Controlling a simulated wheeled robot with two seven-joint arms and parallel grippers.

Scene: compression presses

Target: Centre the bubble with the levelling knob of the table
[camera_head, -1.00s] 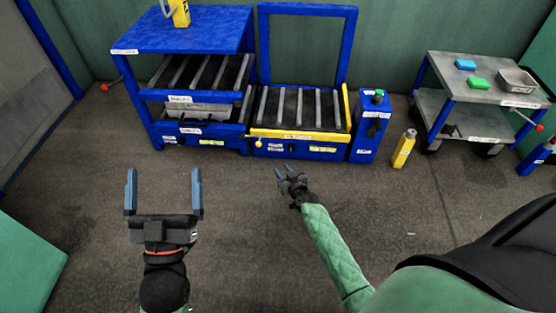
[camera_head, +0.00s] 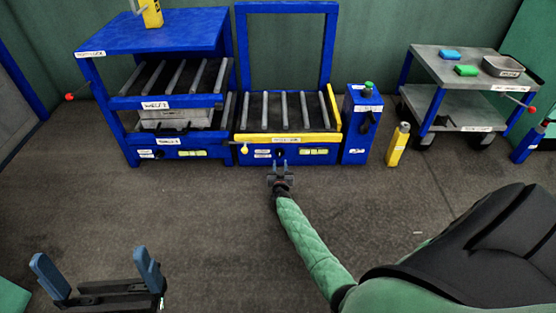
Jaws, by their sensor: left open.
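The roller table (camera_head: 290,139) has a blue body, grey rollers and a yellow front rail. On its blue front is a small dark knob (camera_head: 279,154), with a yellow-green bubble vial (camera_head: 314,151) to its right. The bubble is too small to make out. My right gripper (camera_head: 280,164) is just in front of and below the knob, pointing at it. I cannot tell whether it touches the knob or how far its fingers are apart. My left gripper (camera_head: 92,260) is open and empty over the floor at the lower left, far from the table.
A blue rack (camera_head: 150,38) stands left of the table, with its own vial (camera_head: 192,153). A blue box (camera_head: 357,140) with a green button and a yellow bottle (camera_head: 397,147) stand to the right. A grey cart (camera_head: 465,68) is further right. The floor in front is clear.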

